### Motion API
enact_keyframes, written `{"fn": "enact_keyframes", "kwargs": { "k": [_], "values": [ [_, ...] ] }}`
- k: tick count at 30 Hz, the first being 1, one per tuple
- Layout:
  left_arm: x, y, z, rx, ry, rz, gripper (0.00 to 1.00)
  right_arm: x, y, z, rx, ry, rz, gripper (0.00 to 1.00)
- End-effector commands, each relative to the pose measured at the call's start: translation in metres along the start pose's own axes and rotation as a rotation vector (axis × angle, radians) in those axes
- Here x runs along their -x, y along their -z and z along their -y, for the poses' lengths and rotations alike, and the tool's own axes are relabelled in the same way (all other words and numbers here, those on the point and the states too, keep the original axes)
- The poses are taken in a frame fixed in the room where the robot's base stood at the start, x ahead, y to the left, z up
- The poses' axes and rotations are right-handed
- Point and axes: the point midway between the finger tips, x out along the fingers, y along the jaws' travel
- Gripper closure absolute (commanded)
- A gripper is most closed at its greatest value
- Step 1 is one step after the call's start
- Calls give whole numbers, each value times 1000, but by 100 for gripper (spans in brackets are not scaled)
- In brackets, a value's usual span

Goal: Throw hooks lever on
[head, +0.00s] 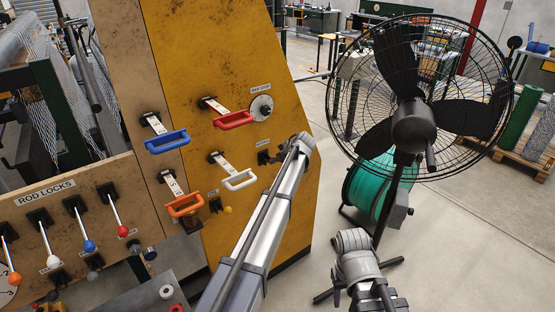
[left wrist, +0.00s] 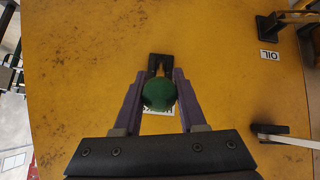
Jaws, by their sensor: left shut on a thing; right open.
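The lever with a green ball knob (left wrist: 160,94) stands out from the yellow panel in the left wrist view. Its dark slotted base shows just above the knob, and a white label behind it is mostly covered. My left gripper (left wrist: 160,100) has its purple fingers closed on both sides of the knob. In the head view my left gripper (head: 281,157) is at the panel's right part, below a small label I cannot read clearly; the knob is hidden there. My right arm's end is low right of centre, with the right gripper (head: 357,262) away from the panel; its fingers are hard to make out.
Red (head: 234,120), blue (head: 167,142), white (head: 240,180) and orange (head: 186,205) handles stick out left of my left gripper. A rod locks panel (head: 75,205) with ball levers is at lower left. A large fan (head: 414,125) and green hose reel (head: 370,187) stand right.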

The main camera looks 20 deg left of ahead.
Motion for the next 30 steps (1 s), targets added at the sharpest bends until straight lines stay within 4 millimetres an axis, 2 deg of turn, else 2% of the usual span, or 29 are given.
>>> {"fn": "enact_keyframes", "kwargs": {
  "k": [25,30],
  "values": [
    [0,0,0,0,0,1,100,0,0,0,0,0,0,50],
    [-1,-3,1,-1,-2,-12,100,-5,0,0,0,0,0,50]
  ]
}}
